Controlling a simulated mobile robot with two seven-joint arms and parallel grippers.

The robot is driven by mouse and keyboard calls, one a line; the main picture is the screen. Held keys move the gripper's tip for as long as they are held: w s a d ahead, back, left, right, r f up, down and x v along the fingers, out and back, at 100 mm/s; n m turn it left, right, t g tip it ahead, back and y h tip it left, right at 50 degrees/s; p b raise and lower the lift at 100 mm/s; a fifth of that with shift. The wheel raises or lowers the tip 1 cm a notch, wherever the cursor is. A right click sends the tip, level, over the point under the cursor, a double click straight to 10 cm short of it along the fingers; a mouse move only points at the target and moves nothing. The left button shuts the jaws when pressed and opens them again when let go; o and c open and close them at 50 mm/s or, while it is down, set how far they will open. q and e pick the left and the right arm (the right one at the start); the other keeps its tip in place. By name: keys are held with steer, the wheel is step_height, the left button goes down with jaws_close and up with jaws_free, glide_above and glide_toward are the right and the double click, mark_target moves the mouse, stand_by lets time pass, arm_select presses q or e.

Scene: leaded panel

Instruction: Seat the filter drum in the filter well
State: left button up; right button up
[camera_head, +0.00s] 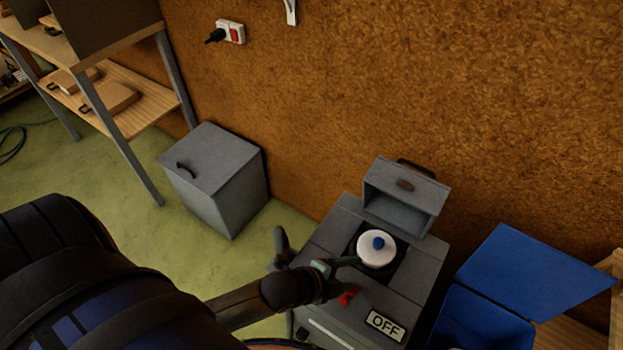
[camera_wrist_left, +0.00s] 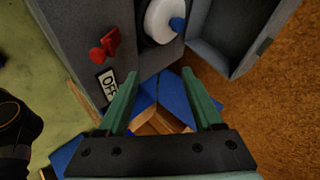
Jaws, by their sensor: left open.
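The filter drum (camera_head: 375,254) is a white disc-like top with a blue knob (camera_head: 378,242). The drum also shows at the top of the left wrist view (camera_wrist_left: 160,20). My left gripper (camera_head: 314,252) is open and empty, just left of the drum and apart from it. Its two green fingers (camera_wrist_left: 159,78) have nothing between them. My right gripper is not in view.
The machine's lid (camera_head: 401,196) stands open behind the well. A red switch (camera_head: 347,295) and an OFF label (camera_head: 385,326) are on its front. A blue bin with a raised lid (camera_head: 535,278) stands to the right. A grey cabinet (camera_head: 228,190) stands on the left by the wall.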

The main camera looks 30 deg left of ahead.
arm_select(q)
steer(key=s+a+f+n+y, duration=0.1)
steer(key=s+a+f+n, duration=0.2)
steer(key=n, duration=1.2)
steer(key=s+a, duration=0.2)
steer(key=s, duration=0.2)
steer(key=shift+f+n+y, duration=0.2)
steer(key=shift+n+y, duration=0.1)
steer(key=shift+s+a, duration=0.1)
steer(key=shift+a, duration=0.05)
